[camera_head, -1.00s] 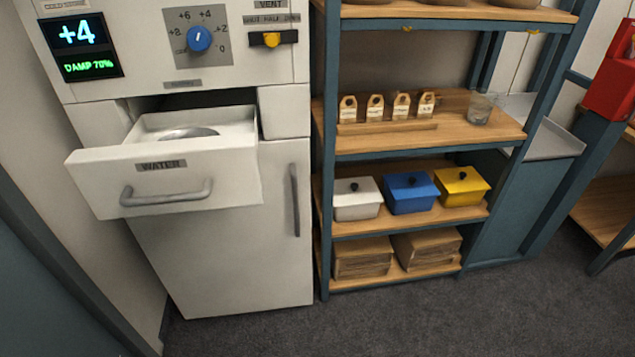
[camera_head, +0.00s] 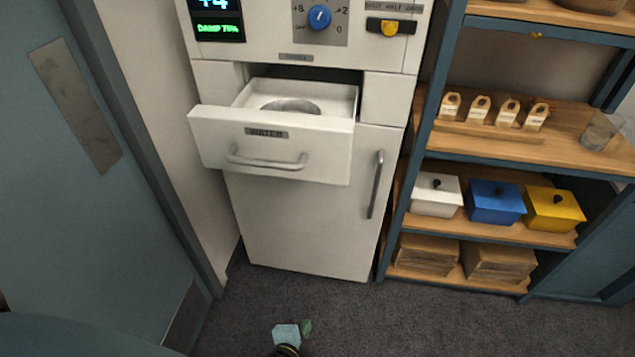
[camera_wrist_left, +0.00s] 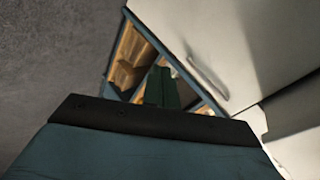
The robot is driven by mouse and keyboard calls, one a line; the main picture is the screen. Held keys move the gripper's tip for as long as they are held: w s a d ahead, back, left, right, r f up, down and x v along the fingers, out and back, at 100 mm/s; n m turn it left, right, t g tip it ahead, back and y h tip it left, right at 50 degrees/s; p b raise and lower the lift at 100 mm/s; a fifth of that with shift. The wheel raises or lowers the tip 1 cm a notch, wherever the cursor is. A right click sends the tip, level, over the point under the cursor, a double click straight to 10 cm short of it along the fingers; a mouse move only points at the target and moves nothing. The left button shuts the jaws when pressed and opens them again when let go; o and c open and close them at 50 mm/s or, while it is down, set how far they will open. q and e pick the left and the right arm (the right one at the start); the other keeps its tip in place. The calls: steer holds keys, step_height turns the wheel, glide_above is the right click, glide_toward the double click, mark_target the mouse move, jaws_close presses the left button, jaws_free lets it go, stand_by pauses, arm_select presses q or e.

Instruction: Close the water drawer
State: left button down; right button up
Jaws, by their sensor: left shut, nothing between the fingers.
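The white water drawer (camera_head: 270,143) is pulled out of the white cabinet, with a "WATER" label and a grey bar handle (camera_head: 266,158) on its front. A round metal dish (camera_head: 291,106) sits inside it. My left gripper (camera_head: 295,330) is at the bottom edge of the head view, low over the floor and well apart from the drawer. It is shut and empty; its green fingers (camera_wrist_left: 162,88) also show in the left wrist view, beyond the dark edge of the wrist. My right gripper is not in view.
The cabinet's lower door (camera_head: 305,220) is closed under the drawer. A shelf rack (camera_head: 425,120) with white, blue and yellow boxes stands to the right. A blue-grey door (camera_head: 70,150) is at the left. The dark floor (camera_head: 440,320) in front is clear.

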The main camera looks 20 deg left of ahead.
arm_select(q)
steer(key=w+r+m+t+y+p, duration=0.1)
steer(key=w+r+t, duration=0.1)
steer(key=r, duration=0.6)
steer(key=w+r+m+t, duration=0.1)
steer(key=w+r+t, duration=0.15)
steer(key=r, duration=0.55)
steer(key=t+y+p, duration=0.2)
steer(key=t, duration=0.1)
glide_toward(319, 160)
steer(key=shift+m, duration=0.4)
steer(key=w+p, duration=0.1)
steer(key=w, duration=0.1)
steer(key=w+p, duration=0.1)
steer(key=w, duration=0.1)
steer(key=w+a+p, duration=0.1)
steer(key=w+p, duration=0.1)
steer(key=shift+r, duration=0.2)
steer(key=shift+w+a+f, duration=0.1)
steer(key=shift+w, duration=0.3)
